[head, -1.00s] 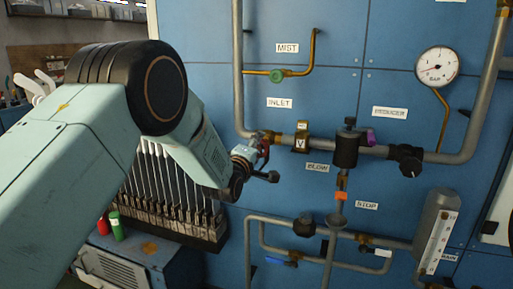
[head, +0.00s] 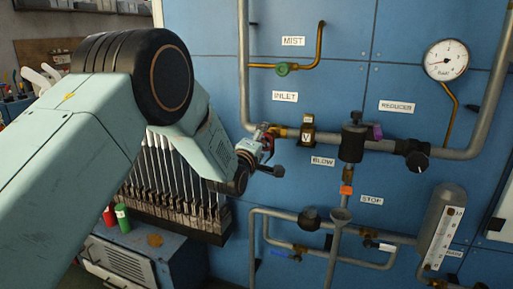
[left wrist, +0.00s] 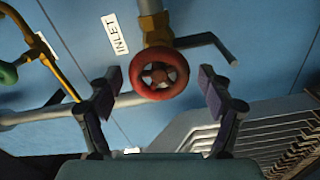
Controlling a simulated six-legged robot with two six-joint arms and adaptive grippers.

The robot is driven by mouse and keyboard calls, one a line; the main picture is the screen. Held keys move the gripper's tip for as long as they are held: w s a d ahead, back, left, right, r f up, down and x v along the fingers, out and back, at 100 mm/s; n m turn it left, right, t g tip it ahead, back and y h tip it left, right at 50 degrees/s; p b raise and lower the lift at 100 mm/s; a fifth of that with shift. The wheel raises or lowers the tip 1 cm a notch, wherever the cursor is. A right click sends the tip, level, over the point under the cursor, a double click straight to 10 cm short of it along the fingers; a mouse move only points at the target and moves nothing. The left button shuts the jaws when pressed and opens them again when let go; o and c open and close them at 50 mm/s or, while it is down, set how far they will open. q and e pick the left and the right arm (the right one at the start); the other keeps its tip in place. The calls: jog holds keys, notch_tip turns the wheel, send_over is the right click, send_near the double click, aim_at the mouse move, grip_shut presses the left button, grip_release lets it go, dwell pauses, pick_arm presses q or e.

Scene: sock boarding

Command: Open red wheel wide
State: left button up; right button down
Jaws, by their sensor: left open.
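The red wheel (left wrist: 159,75) is a small round handwheel with spokes, on a brass valve in the pipe by the INLET label (left wrist: 115,36). In the left wrist view it sits between the fingers of my left gripper (left wrist: 160,98), which is open with a finger on each side. I see gaps between the fingers and the rim. In the head view only part of the red wheel (head: 267,146) shows beside my left gripper (head: 262,160), below the INLET label (head: 285,96). My right gripper is not in view.
A green wheel (head: 283,69) is above by the MIST label. A yellow valve block (head: 307,131), a dark reducer (head: 352,139) and a gauge (head: 446,60) are to the right. A rack of metal rods (head: 178,185) stands below my left arm. Lower pipes cross the blue panel.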

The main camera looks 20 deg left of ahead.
pick_arm(q)
jog(key=s, duration=1.1)
jog(key=shift+s+a, duration=0.2)
jog(key=shift+s, duration=0.15)
jog(key=w, duration=1.2)
jog(key=shift+d, duration=0.2)
